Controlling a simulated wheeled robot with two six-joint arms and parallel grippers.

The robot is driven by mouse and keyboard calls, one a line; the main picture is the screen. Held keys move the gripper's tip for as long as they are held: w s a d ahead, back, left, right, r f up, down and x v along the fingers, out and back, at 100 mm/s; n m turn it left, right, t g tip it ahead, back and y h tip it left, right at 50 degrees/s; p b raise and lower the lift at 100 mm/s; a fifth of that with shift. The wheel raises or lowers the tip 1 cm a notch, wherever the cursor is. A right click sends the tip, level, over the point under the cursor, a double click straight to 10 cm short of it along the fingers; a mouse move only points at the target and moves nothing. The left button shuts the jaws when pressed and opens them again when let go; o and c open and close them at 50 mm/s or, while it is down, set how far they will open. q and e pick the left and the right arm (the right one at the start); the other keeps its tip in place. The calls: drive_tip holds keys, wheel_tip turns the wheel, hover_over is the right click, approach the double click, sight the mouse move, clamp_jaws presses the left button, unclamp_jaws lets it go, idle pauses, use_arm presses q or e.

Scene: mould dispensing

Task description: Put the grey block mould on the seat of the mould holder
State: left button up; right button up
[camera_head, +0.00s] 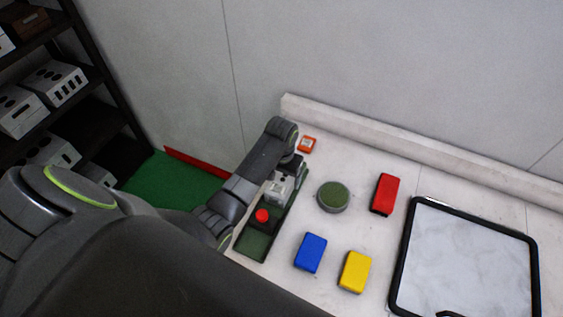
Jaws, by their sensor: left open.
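The mould holder is a long dark green base (256,246) with a red knob (262,215), near the left end of the white table. A small light grey block, which looks like the grey block mould (278,191), is at the far part of this base, beyond the red knob. My left gripper (286,172) is open right at the grey block, pointing down over it. The fingers and block overlap in the picture, so I cannot tell whether they touch or whether the block rests fully on the seat. My right gripper does not show.
A round green-topped pot (333,196), a red block (384,194), a blue block (310,253) and a yellow block (354,272) stand right of the holder. An orange item (307,145) lies behind. A black-rimmed tray (401,267) is at the right. A raised ledge (400,145) runs along the wall.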

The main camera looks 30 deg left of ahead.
sight(281, 182)
use_arm(q)
wheel_tip(281, 182, up, 9)
drive_tip(key=shift+f, duration=0.2)
idle(0.6)
